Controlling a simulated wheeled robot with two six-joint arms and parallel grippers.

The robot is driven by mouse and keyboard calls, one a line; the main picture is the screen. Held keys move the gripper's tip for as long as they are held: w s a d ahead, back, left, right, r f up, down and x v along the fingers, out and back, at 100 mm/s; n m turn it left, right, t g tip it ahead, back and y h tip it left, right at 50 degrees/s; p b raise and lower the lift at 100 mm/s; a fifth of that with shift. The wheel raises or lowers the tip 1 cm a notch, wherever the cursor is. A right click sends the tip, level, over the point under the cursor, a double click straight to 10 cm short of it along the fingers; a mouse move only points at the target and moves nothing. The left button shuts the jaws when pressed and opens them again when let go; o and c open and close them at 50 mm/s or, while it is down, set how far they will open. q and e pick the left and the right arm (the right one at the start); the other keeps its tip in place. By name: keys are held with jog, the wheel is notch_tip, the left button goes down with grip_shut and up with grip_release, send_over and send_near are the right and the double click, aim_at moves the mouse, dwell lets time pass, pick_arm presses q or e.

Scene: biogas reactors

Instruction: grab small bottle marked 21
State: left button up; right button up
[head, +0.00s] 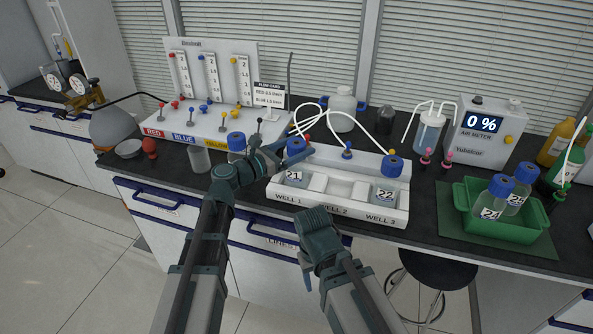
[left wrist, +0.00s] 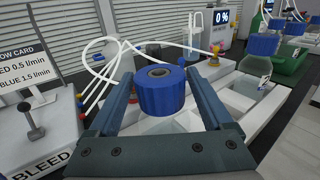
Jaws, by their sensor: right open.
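The bottle marked 21 (head: 293,176) stands upright in well 1 of the white well rack (head: 335,212). Its blue cap shows in the left wrist view (left wrist: 161,92), between the two fingers of my left gripper (left wrist: 160,85). In the head view my left gripper (head: 277,148) reaches the cap from the left. The fingers lie close along both sides of the cap; whether they press on it I cannot tell. My right gripper (head: 314,235) is open and empty in front of the rack, lower than the left one.
A bottle marked 22 (head: 384,193) stands in well 3. A green tray (head: 535,222) at right holds two blue-capped bottles. A gas panel (head: 210,125) with knobs stands at left. White tubes (head: 318,112) loop behind the rack. A stool (head: 440,268) is below the counter.

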pick_arm(q)
grip_shut()
dwell(0.5)
